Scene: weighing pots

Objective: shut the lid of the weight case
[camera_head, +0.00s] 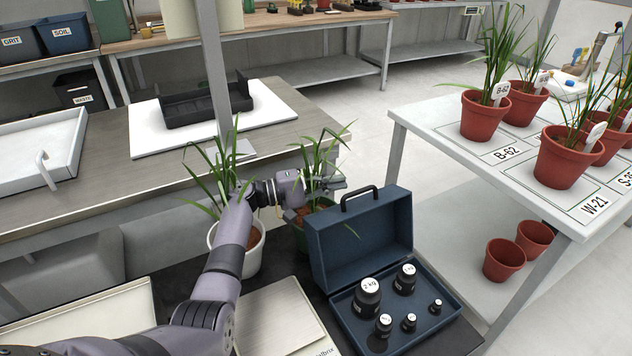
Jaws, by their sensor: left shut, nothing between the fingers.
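The blue weight case (345,308) stands open on a dark surface. Its lid (362,238) is raised at the hinge side, with a black handle (360,194) on its top edge. Several black weights with white labels stand in the case; the largest (367,300) reads 2 kg. My left gripper (335,188) is shut and empty. It is at the far left of the lid, near the handle's height, among the leaves of a potted plant. Whether it touches the lid I cannot tell. My right gripper is not in view.
A plant in a white pot (248,258) and one in a green pot (299,238) stand close to my left arm, behind the case. A scale (285,325) lies left of the case. A white table (440,135) with terracotta pots stands at the right.

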